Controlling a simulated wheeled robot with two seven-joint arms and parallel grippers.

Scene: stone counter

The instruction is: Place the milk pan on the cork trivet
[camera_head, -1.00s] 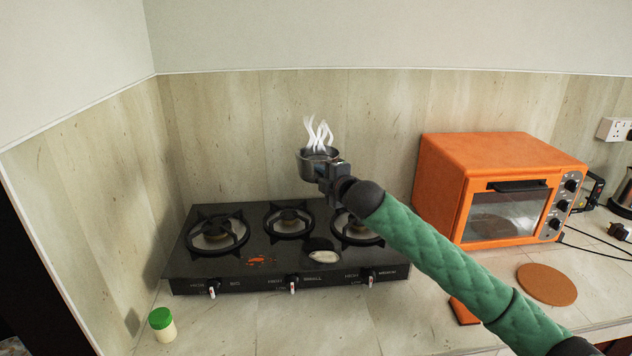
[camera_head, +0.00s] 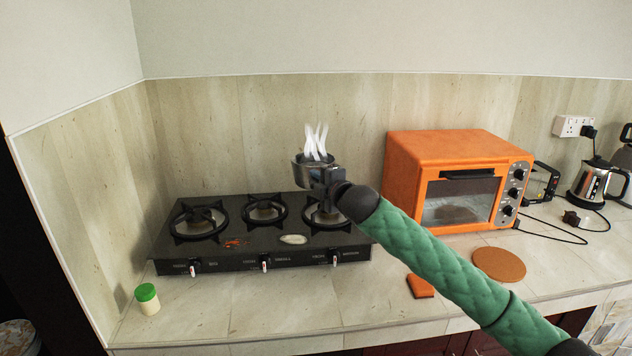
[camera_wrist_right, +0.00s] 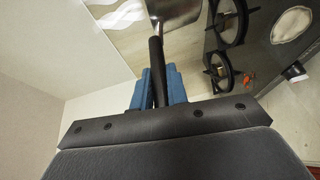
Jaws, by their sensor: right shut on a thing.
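The milk pan (camera_head: 302,172) is a small metal pan with white steam rising from it. My right gripper (camera_head: 327,182) is shut on its handle and holds it in the air above the back right part of the stove. In the right wrist view, the dark handle (camera_wrist_right: 156,68) runs between the blue fingers of my right gripper (camera_wrist_right: 158,88), and part of the metal pan (camera_wrist_right: 176,12) shows at the top. The cork trivet (camera_head: 499,265) is a round brown disc lying flat and bare on the counter at the right, in front of the oven. My left gripper is not in view.
A black gas stove (camera_head: 250,232) with three burners stands below the pan. An orange toaster oven (camera_head: 440,150) is right of it, with a kettle (camera_head: 592,182) and cables beyond. An orange object (camera_head: 420,286) lies left of the trivet. A green-lidded jar (camera_head: 148,300) stands front left.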

